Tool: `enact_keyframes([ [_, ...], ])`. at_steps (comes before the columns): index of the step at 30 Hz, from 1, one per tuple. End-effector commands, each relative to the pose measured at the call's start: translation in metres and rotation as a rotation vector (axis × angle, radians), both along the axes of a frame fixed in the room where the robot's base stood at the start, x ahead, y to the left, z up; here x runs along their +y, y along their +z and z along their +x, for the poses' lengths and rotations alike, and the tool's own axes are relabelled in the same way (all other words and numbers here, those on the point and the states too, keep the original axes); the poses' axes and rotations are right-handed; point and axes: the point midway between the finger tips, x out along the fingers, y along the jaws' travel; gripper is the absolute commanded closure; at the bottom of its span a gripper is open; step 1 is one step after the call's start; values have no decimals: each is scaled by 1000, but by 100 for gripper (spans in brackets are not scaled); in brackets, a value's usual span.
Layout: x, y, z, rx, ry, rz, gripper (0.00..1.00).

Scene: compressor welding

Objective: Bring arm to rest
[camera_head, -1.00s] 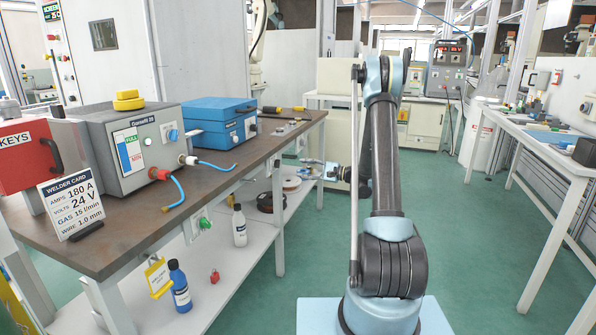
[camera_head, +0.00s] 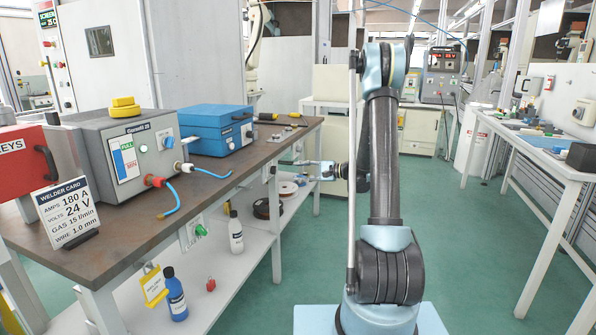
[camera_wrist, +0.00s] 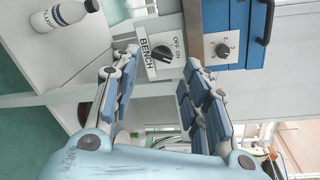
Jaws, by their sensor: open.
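My gripper (camera_head: 312,168) is at the end of my arm, pointing left toward the right end of the brown workbench (camera_head: 110,235), near the level of its top. In the wrist view, my gripper (camera_wrist: 160,68) has its two blue-padded fingers spread wide with nothing between them. Beyond the fingertips is a grey bench switch (camera_wrist: 163,50) marked BENCH with OFF and ON. I cannot tell from the frames how close the fingers are to it; no contact shows. My arm stands upright with its elbow at the top and the forearm folded down behind the upper arm.
On the bench are a grey welder box (camera_head: 125,155), a blue case (camera_head: 212,130), a red keys box (camera_head: 22,162) and a welder card (camera_head: 65,212). Bottles (camera_head: 236,232) stand on the lower shelf (camera_head: 215,275). A white table (camera_head: 545,150) is at right. Green floor is clear between.

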Motion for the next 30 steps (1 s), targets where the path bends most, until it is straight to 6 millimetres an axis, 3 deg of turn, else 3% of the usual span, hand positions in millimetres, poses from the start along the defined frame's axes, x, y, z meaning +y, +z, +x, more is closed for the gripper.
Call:
enact_keyframes([
  [15, -1, 41, -89, -69, 64, -350, 58],
  [30, -25, 50, -196, -133, 155, -684, 58],
])
